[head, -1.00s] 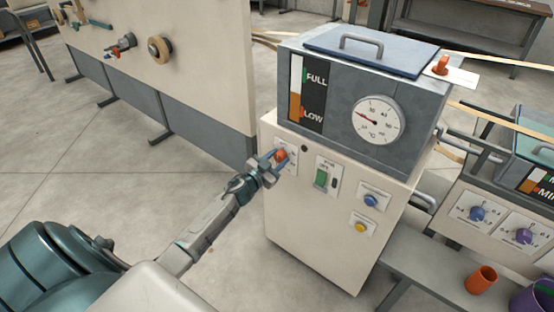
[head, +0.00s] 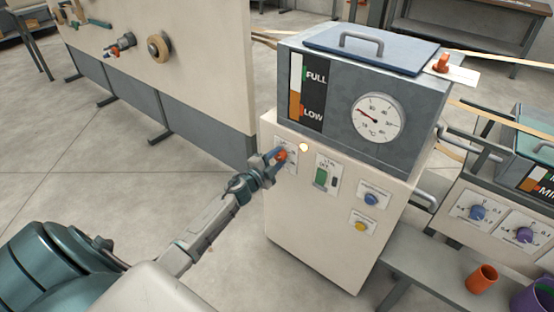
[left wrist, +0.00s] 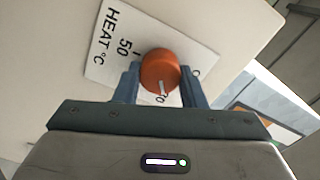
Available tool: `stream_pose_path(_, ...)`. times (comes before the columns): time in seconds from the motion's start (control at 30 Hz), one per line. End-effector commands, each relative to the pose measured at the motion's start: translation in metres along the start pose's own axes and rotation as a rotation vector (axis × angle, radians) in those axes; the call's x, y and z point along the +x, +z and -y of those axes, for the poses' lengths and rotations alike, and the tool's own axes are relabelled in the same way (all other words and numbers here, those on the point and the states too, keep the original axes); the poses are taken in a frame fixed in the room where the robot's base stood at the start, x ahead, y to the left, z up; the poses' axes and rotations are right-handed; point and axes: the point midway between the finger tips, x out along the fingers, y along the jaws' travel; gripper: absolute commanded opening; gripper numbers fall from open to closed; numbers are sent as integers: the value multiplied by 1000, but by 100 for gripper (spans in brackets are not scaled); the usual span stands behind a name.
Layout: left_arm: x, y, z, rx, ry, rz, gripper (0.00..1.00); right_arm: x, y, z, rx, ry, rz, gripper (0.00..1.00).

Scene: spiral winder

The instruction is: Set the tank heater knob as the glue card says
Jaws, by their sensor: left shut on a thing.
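The orange tank heater knob (head: 282,154) sits on a white plate at the upper left of the cabinet front. In the left wrist view the knob (left wrist: 159,66) lies between the two fingers of my left gripper (left wrist: 160,78), which is shut on it. The plate (left wrist: 112,50) reads "HEAT °C" and "50"; the knob's white mark points toward a partly hidden number ending in 0. My left gripper (head: 270,164) also shows in the head view. No readable glue card shows. My right gripper is out of view.
The tank (head: 345,100) above has a level strip and a round dial (head: 378,117). A small lamp (head: 303,147) glows pale beside the knob. A green switch (head: 321,177), a blue knob (head: 371,199) and a yellow button (head: 361,226) are to the right.

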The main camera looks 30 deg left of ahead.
Motion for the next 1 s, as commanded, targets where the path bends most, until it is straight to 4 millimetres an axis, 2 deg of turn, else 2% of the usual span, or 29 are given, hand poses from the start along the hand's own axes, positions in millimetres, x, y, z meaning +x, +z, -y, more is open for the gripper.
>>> stream_pose_path(0.3, 0, 1, -3, 301, 1, 0, 14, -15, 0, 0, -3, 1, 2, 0)
stream_pose_path(0.7, -1, 1, -4, 680, 2, 0, 14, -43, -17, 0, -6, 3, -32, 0)
stream_pose_path(1.0, -1, 2, -5, 938, 2, -1, 14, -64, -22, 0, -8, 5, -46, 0)
